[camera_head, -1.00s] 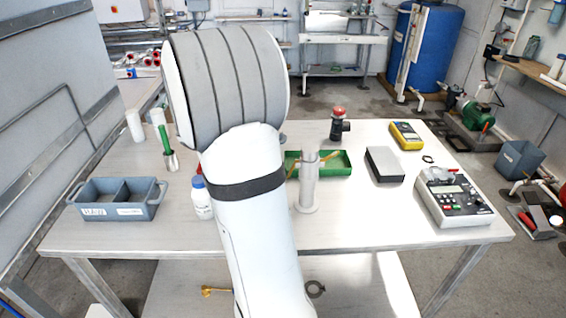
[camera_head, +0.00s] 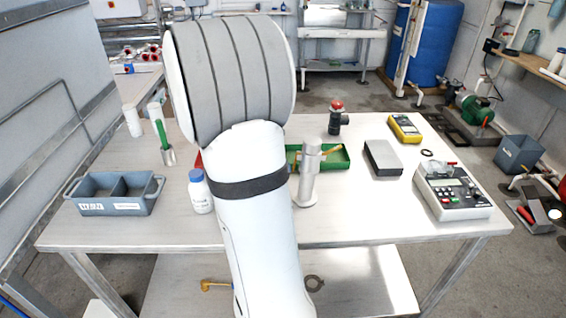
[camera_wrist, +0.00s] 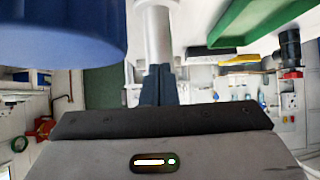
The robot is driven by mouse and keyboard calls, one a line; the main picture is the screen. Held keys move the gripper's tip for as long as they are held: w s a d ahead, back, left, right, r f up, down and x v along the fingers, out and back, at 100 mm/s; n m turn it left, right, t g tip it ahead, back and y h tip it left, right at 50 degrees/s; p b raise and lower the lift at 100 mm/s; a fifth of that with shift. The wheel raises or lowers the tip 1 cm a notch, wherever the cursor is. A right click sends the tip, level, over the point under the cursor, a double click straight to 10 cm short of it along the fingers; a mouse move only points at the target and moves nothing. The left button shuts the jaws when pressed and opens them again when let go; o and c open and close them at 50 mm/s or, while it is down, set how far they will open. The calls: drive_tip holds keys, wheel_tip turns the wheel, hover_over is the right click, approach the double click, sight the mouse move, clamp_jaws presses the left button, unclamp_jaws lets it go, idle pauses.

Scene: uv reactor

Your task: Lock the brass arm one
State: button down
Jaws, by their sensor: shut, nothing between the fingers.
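A grey metal upright cylinder (camera_head: 306,180) stands on the table just right of my arm, in front of a green tray. A brass-coloured strip (camera_head: 331,152) shows beside its top, against the tray; whether it is fixed to the cylinder or lies in the tray I cannot tell. In the wrist view my gripper (camera_wrist: 159,74) is shut and empty, its dark fingertips at the end of the pale cylinder (camera_wrist: 155,35). Contact is unclear. No brass arm can be made out in the wrist view. In the head view my arm hides the gripper.
A white bottle (camera_head: 200,192) with a blue cap stands close left of my arm. A large blue round shape (camera_wrist: 60,30) fills the wrist view's upper left. The green tray (camera_head: 340,164), grey box (camera_head: 382,158) and control box (camera_head: 455,192) are to the right. The front right tabletop is clear.

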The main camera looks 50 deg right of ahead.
drive_tip(key=v, duration=0.7)
drive_tip(key=shift+w+a+r, duration=0.15)
drive_tip(key=shift+w+a, duration=0.05)
drive_tip(key=shift+a, duration=0.05)
